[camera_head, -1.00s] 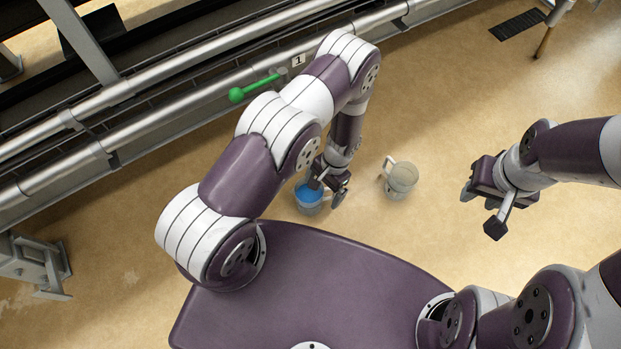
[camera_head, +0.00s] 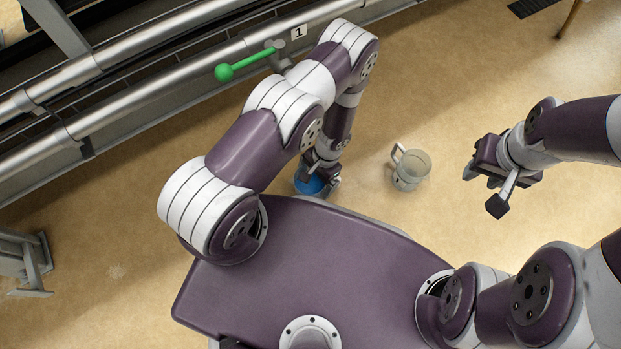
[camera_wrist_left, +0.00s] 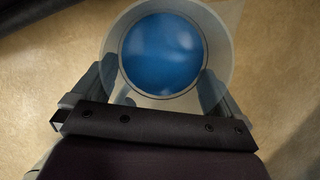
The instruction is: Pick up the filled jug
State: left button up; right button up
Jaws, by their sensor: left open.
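The filled jug (camera_head: 308,187) holds blue liquid and stands on the floor close beyond my base, partly hidden by my left gripper (camera_head: 325,178). In the left wrist view the jug (camera_wrist_left: 163,52) is seen from above, with a clear rim and round blue surface. The fingers of my left gripper (camera_wrist_left: 158,88) are open, one on each side of the jug; I cannot tell whether they touch it. A second, clear jug (camera_head: 411,170) with no blue liquid stands to the right. My right gripper (camera_head: 476,180) hangs further right, apart from both jugs; its opening is unclear.
A green-knobbed lever (camera_head: 245,65) sticks out from the metal pipes (camera_head: 130,105) at the upper left, near a sign marked 1 (camera_head: 299,32). A grey metal stand (camera_head: 28,262) is at the far left. The tan floor around the clear jug is open.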

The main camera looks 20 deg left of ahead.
pick_arm(q)
jog(key=c, duration=1.2)
jog(key=shift+r, duration=0.15)
